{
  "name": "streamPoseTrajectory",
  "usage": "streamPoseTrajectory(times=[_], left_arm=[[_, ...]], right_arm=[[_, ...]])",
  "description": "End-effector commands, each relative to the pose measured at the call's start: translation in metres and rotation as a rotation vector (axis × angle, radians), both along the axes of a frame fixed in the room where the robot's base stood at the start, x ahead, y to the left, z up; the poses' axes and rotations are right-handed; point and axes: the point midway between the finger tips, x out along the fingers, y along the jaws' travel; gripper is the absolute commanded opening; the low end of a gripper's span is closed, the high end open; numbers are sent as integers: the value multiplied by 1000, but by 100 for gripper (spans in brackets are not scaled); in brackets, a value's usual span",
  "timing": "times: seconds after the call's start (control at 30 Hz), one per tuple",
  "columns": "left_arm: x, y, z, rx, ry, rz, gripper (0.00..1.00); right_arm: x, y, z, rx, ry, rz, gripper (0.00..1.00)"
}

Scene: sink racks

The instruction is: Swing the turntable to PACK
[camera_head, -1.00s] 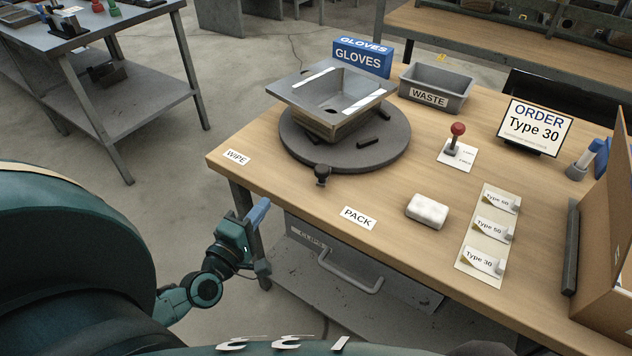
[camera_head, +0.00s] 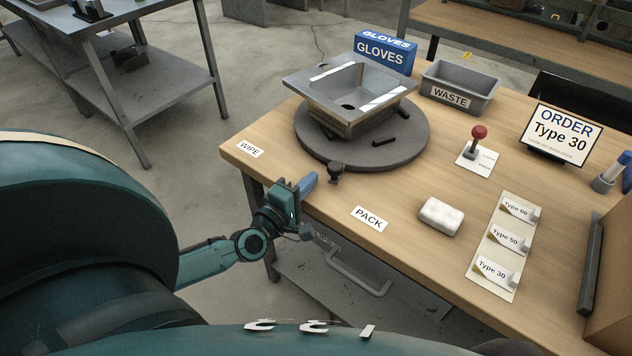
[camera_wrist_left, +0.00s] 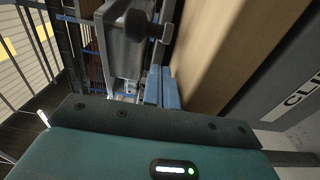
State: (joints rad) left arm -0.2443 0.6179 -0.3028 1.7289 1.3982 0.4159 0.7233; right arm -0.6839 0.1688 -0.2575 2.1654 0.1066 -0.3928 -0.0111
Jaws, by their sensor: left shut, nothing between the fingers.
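The turntable (camera_head: 412,154) is a dark grey round disc on the wooden bench, carrying a steel sink (camera_head: 345,112). Its black handle knob (camera_head: 337,168) stands at the disc's front-left edge, between the WIPE label (camera_head: 250,149) and the PACK label (camera_head: 369,219). My left gripper (camera_head: 310,183) has blue fingers held together, with nothing seen between them. It is at the bench's front edge, left of the knob and apart from it. The fingers also show in the left wrist view (camera_wrist_left: 162,92), with a dark rounded part beyond them. My right gripper is not in view.
A blue GLOVES box (camera_head: 385,54) and a grey WASTE bin (camera_head: 459,87) stand behind the turntable. A red-topped lever (camera_head: 479,133), a white block (camera_head: 440,216) and Type cards (camera_head: 497,270) lie to the right. The bench front around PACK is clear.

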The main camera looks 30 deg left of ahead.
Motion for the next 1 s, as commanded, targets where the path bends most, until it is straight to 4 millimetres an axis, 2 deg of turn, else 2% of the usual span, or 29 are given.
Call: streamPoseTrajectory(times=[0.2, 0.57, 0.8, 1.0], left_arm=[[4, -17, 2, 1, -3, 2, 0], [4, -19, 1, 3, -3, 2, 0], [9, -46, 3, -2, -2, 4, 0], [10, -52, 1, 3, -2, 2, 0]], right_arm=[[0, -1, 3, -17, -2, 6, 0], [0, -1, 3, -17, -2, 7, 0], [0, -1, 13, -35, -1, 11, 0], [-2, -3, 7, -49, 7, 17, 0]])
